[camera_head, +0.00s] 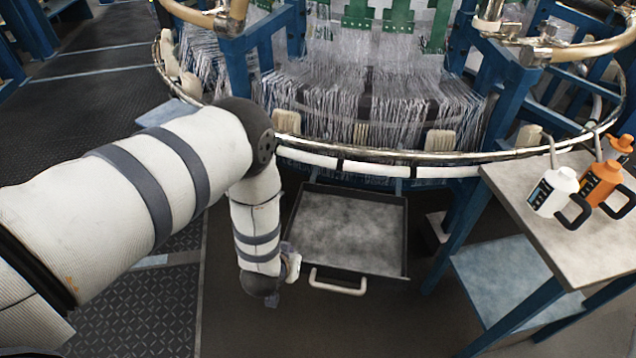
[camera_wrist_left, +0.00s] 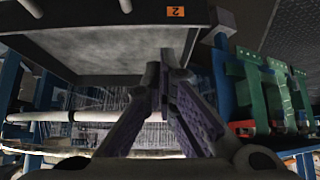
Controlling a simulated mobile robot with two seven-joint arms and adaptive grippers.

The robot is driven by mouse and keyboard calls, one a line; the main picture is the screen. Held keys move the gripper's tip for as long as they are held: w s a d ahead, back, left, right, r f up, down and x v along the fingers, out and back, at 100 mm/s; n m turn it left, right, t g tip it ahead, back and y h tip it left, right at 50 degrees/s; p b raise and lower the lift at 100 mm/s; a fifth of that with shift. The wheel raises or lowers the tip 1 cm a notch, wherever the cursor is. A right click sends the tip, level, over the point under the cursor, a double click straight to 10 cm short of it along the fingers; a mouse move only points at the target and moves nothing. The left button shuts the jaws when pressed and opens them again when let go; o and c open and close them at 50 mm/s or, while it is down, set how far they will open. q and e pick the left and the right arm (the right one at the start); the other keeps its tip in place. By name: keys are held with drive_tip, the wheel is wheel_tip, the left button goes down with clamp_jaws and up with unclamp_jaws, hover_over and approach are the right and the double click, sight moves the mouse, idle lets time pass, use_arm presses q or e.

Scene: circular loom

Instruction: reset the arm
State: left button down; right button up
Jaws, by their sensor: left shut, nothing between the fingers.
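My left arm comes in from the left in the head view, bends in front of the loom ring and hangs down. My left gripper (camera_head: 290,262) is mostly hidden behind the wrist, beside the left edge of the open drawer tray (camera_head: 345,232). In the left wrist view the left gripper's fingers (camera_wrist_left: 165,62) meet at the tips, shut with nothing between them. A grey tray-like surface (camera_wrist_left: 110,40) lies behind them there. My right arm and gripper are not in view.
The loom's metal ring (camera_head: 400,157) curves above the tray, with blue posts around it. A side table (camera_head: 545,235) at the right bears a white bottle (camera_head: 552,192) and an orange bottle (camera_head: 600,182). Dark floor (camera_head: 370,325) in front of the tray is clear.

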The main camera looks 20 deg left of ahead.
use_arm(q)
drive_tip(key=s+r+g, duration=0.2)
drive_tip(key=s+g, duration=0.1)
drive_tip(key=s, duration=0.8)
drive_tip(key=s+d+r+m+g+h, duration=0.1)
drive_tip(key=s+r+g, duration=0.1)
drive_tip(key=s, duration=0.9)
drive_tip(key=s+r+g, duration=0.2)
drive_tip(key=s+g, duration=0.3)
drive_tip(key=s, duration=0.5)
drive_tip(key=shift+s+d+r+m+h, duration=0.2)
drive_tip(key=shift+s+r+m+h, duration=0.1)
drive_tip(key=shift+s+m, duration=0.1)
drive_tip(key=shift+f, duration=0.1)
